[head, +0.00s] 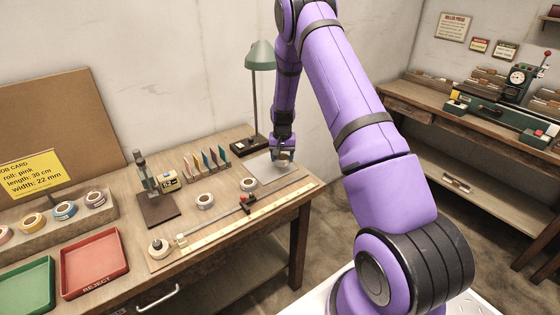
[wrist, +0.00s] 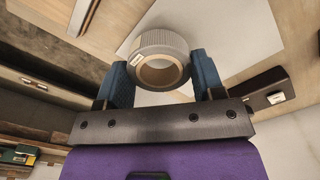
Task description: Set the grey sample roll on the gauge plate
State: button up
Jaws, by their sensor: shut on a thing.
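The grey sample roll (wrist: 158,40) is between the blue fingers of my gripper (wrist: 160,68) in the wrist view, its open core facing the camera. In the head view my gripper (head: 283,148) points down over a pale flat sheet (head: 262,168) at the back right of the bench, with the roll (head: 283,157) at its tip. I cannot tell whether the roll touches the sheet.
Two pale rolls (head: 205,201) lie left of my gripper. Coloured cards (head: 208,163) stand in a rack between gauge and sheet. A long ruler rail (head: 230,222) runs along the front. Green and red trays (head: 93,262) are at left. A green lamp (head: 260,56) stands behind.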

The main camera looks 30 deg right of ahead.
aim_at(280, 159)
jog(key=shift+w+d+f, duration=0.1)
jog(key=shift+w+d, duration=0.1)
jog(key=shift+w, duration=0.5)
jog(key=shift+w+d+f, duration=0.1)
jog(key=shift+w+d, duration=0.1)
jog(key=shift+w, duration=0.5)
jog(key=shift+f, duration=1.7)
jog(key=o, duration=0.9)
jog(key=shift+f, duration=0.15)
jog(key=shift+o, duration=0.3)
